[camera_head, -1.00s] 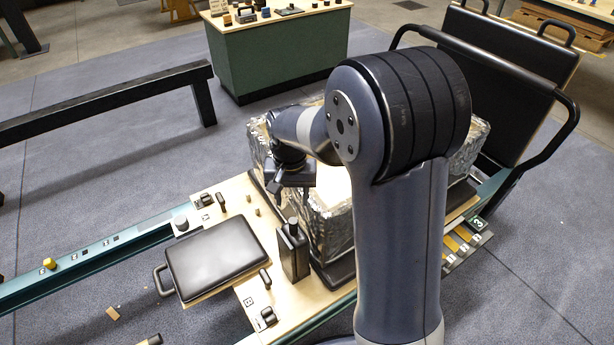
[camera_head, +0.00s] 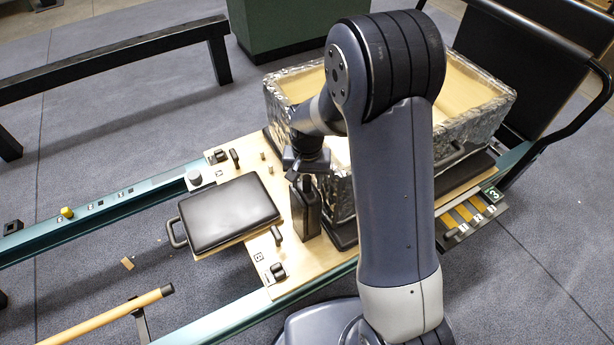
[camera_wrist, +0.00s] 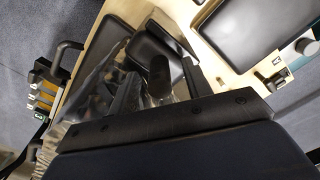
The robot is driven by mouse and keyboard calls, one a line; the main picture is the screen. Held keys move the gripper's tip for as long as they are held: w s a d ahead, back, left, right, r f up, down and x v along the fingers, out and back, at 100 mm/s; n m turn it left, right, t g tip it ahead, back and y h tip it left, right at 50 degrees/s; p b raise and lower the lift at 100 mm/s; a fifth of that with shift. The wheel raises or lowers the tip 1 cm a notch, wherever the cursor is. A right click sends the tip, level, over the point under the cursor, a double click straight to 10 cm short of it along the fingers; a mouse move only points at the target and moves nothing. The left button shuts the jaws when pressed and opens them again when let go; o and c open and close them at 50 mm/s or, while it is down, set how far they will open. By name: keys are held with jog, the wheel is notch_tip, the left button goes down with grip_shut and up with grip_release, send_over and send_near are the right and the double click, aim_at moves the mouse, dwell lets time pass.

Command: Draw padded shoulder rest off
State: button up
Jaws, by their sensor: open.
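The padded shoulder rest (camera_head: 306,212) is a black upright block with a narrower top, standing on the pale wooden carriage (camera_head: 262,246) in the head view. My gripper (camera_head: 305,176) is directly above it, pointing down, with its fingers at the narrow top. In the wrist view my gripper (camera_wrist: 158,88) is open, and a dark rounded piece (camera_wrist: 159,74), seemingly the top of the rest, shows between the fingers. I cannot tell whether the fingers touch it. The foot of the rest is at the carriage board.
A black flat pad (camera_head: 230,213) with a side handle lies left of the rest. A foil-covered open box (camera_head: 478,125) stands close behind and right. Teal rails (camera_head: 110,212) run along the carriage. A wooden bar (camera_head: 108,318) is at the front left.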

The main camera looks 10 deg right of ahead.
jog(key=shift+c, duration=0.2)
grip_shut()
jog(key=shift+r, duration=0.15)
jog(key=shift+r+p, duration=2.5)
jog(key=shift+r, duration=0.65)
